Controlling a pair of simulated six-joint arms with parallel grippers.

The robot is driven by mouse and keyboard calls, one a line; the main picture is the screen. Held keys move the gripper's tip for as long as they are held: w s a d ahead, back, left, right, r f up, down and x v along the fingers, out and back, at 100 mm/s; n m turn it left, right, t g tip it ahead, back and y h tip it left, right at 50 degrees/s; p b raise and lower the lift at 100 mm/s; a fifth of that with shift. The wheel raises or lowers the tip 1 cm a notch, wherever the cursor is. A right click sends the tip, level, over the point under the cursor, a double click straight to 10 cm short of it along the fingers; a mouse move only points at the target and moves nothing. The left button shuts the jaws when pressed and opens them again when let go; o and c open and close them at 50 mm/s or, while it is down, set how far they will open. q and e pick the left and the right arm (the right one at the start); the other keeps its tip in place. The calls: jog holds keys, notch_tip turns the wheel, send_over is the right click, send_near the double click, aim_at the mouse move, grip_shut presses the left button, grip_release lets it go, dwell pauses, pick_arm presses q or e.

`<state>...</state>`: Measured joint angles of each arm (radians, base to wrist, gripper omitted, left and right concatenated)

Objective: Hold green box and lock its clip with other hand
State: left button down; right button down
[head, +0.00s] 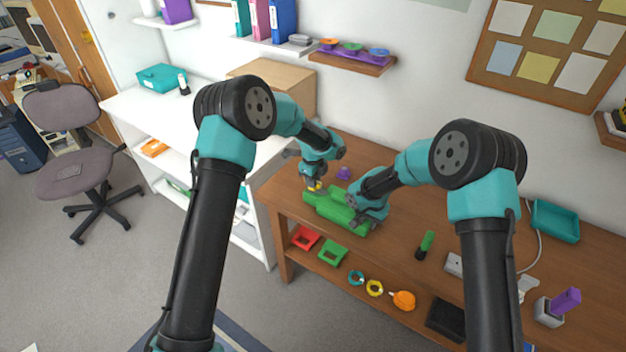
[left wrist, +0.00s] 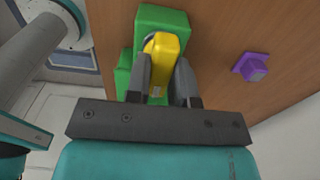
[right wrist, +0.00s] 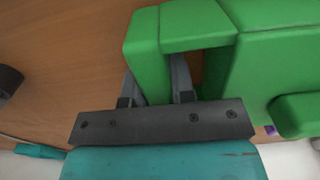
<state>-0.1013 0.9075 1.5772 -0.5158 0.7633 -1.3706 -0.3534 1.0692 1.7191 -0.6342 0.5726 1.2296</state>
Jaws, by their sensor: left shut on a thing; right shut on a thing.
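The green box (head: 330,207) lies on the brown wooden table, under both grippers. Its yellow clip (left wrist: 161,60) shows in the left wrist view. My left gripper (left wrist: 161,88) is shut on the yellow clip at one end of the box; in the head view a bit of yellow shows below this gripper (head: 314,185). My right gripper (right wrist: 153,80) is shut on a green wall or handle part of the box (right wrist: 190,25), with an opening beside it. In the head view the right gripper (head: 368,218) covers part of the box. I cannot tell whether the clip is locked.
A small purple object (head: 344,173) stands on the table just behind the box. A green and black marker-like item (head: 425,245) and a teal tray (head: 555,221) are to the right. A shelf below holds red (head: 305,238) and green (head: 332,253) trays. A cardboard box (head: 300,90) stands behind.

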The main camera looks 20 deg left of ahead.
dwell(0.3)
pick_arm(q)
jog(key=c, duration=1)
grip_release()
notch_tip(320, 180, up, 12)
jog(key=shift+r, duration=0.1)
pick_arm(e)
jog(key=c, duration=0.9)
grip_release()
notch_tip(320, 180, up, 12)
